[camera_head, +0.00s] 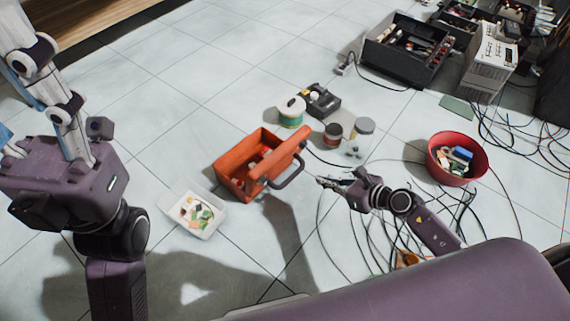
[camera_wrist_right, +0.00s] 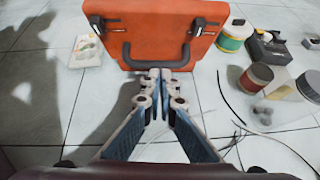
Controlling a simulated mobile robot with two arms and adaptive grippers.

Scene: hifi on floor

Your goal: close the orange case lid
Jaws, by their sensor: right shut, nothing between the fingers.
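The orange case (camera_head: 232,180) stands open on the floor, with small items inside. Its orange lid (camera_head: 279,157) is raised and tilted along the right side, with a dark handle (camera_head: 292,174) on its outer face. In the right wrist view the lid (camera_wrist_right: 155,35) fills the top middle, with two dark latches and the handle (camera_wrist_right: 126,56) facing me. My right gripper (camera_head: 321,182) is shut and empty, just right of the handle. In the right wrist view the fingertips (camera_wrist_right: 160,74) are together at the handle; I cannot tell whether they touch it.
A white tray of small pieces (camera_head: 204,226) lies left of the case. A green-and-white spool (camera_head: 291,114), a black device (camera_head: 318,101) and jars (camera_head: 363,130) stand behind it. A red bowl (camera_head: 480,165) and loose cables lie right. Floor at the back left is clear.

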